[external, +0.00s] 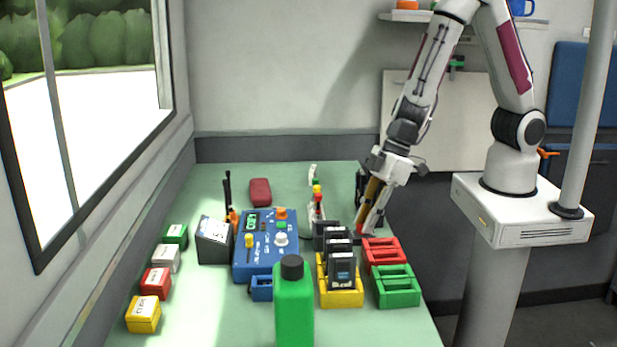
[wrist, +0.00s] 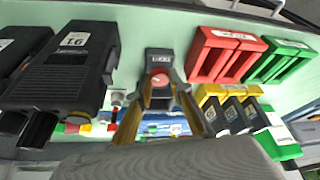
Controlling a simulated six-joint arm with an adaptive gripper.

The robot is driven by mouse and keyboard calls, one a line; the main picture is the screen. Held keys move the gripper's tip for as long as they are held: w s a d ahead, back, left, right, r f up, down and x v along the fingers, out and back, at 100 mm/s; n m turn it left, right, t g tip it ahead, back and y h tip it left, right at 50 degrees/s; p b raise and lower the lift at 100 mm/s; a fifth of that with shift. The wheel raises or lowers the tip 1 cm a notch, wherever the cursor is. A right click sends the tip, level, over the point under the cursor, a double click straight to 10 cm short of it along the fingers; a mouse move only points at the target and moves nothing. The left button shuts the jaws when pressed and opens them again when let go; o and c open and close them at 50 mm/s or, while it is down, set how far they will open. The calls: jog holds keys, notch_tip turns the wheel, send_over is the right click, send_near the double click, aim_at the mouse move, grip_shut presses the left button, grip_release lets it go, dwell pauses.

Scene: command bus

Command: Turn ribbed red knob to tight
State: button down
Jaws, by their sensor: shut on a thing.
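The red knob (wrist: 160,79) sits on a small dark box (wrist: 160,57) with a white label, in the upper middle of the wrist view. The label's text and the knob's ribs are too small to read clearly. In the external view, a bit of red (external: 358,230) shows at my fingertips, and the rest of the knob is hidden. My gripper (external: 363,226) reaches down and left, behind the red rack. In the wrist view, my gripper (wrist: 162,91) has its brownish fingers closed in on both sides of the knob.
A red rack (external: 383,243), a green rack (external: 397,299) and a yellow rack (external: 340,300) of dark devices stand close by. A blue panel (external: 265,262) and green bottle (external: 293,310) stand further left. A large black radio (wrist: 65,70) lies left of the knob in the wrist view.

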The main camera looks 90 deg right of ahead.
jog(key=shift+w+r, duration=0.15)
jog(key=c, duration=2)
grip_release()
jog(key=shift+o, duration=0.9)
jog(key=shift+d+n+g+y, duration=0.15)
jog(key=shift+n+y, duration=0.2)
jog(key=shift+n, duration=0.65)
jog(key=shift+n+g+y, duration=0.15)
jog(key=shift+n+y, duration=0.2)
jog(key=shift+n, duration=0.65)
